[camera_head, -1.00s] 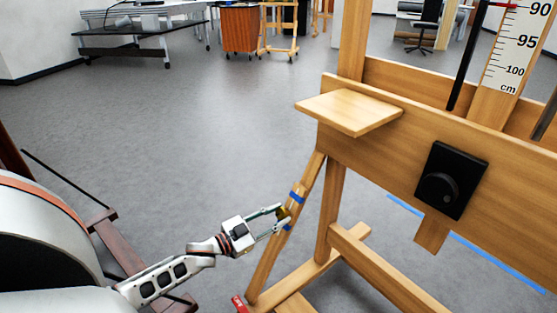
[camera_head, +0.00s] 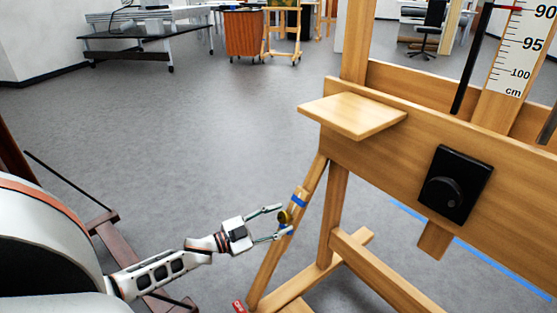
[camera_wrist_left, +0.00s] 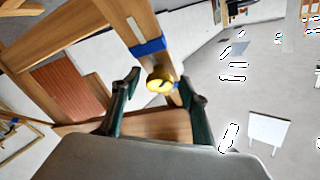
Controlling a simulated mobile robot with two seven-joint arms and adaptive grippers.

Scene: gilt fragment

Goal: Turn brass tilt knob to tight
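The brass tilt knob (camera_head: 284,217) is on the slanted wooden strut (camera_head: 273,252) of the easel, between blue bands. In the left wrist view the knob (camera_wrist_left: 160,84) shows yellow, with a dark mark on its face, just below a blue band (camera_wrist_left: 148,46). My left gripper (camera_head: 281,220) is open, its fingers spread to either side of the knob. In the left wrist view the fingers (camera_wrist_left: 158,90) stand apart with the knob between and slightly beyond their tips; no contact shows. My right gripper is not in view.
The easel's wooden shelf (camera_head: 352,115) juts out above the strut. A black knob box (camera_head: 455,184) is on its crossbar, right of a clear grey floor. A red piece (camera_head: 239,306) is at the strut's foot. A table (camera_head: 150,33) and cabinet (camera_head: 242,32) stand far back.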

